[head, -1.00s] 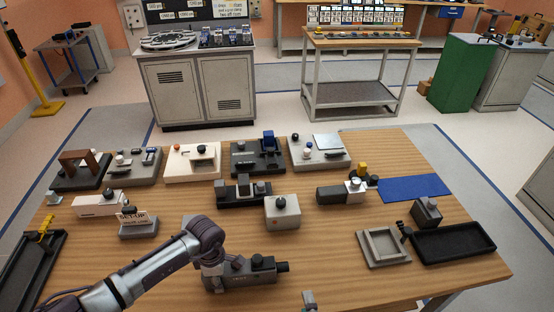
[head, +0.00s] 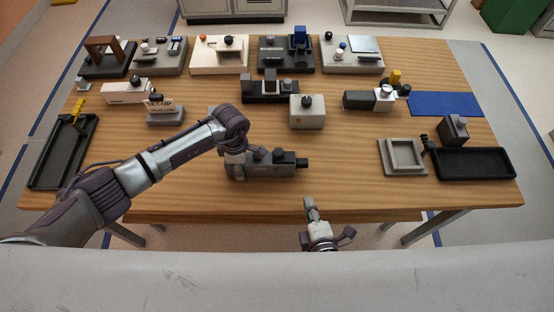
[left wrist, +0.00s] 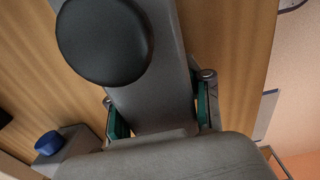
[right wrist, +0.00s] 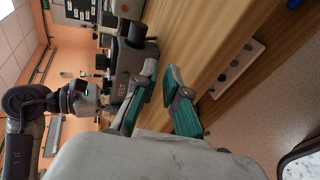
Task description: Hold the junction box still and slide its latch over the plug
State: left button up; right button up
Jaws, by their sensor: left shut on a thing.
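The junction box (head: 268,170) is a dark grey block lying lengthwise near the table's front edge. A black plug-like end (head: 302,163) sticks out at its right. My left gripper (head: 236,160) is at the box's left end; in the left wrist view its teal-padded fingers are shut on either side of a grey body (left wrist: 160,95) with a round black knob (left wrist: 105,40). My right gripper (head: 309,203) is empty at the front edge, right of and nearer than the box, apart from it. The right wrist view shows its fingers (right wrist: 159,75) open, with the dark box (right wrist: 128,60) beyond. I cannot make out the latch.
A grey square tray (head: 402,157) and a black tray (head: 475,163) lie to the right. A light box with a black knob (head: 307,112) stands behind the junction box. Other fixtures line the back. A long black tray (head: 62,152) is at left. The front right wood is clear.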

aim_at(284, 154)
jog(key=a+n+y, duration=0.1)
jog(key=a, duration=0.1)
jog(key=s+a+n+y, duration=0.1)
jog(key=a+y, duration=0.2)
jog(key=a, duration=0.1)
jog(key=shift+s+a+n+g, duration=0.1)
jog(key=shift+s+n+g, duration=0.1)
jog(key=shift+n+g, duration=0.2)
grip_shut()
jog(key=r+t+y, duration=0.2)
jog(key=r, duration=0.1)
jog(key=r+n+y, duration=0.1)
jog(key=r, duration=0.1)
jog(key=shift+a+r+t, duration=0.2)
jog(key=shift+a+t, duration=0.05)
jog(key=shift+t, duration=0.15)
jog(key=w+a, duration=0.2)
jog(key=w, duration=0.9)
jog(key=shift+w+a, duration=0.2)
jog(key=shift+f, duration=0.1)
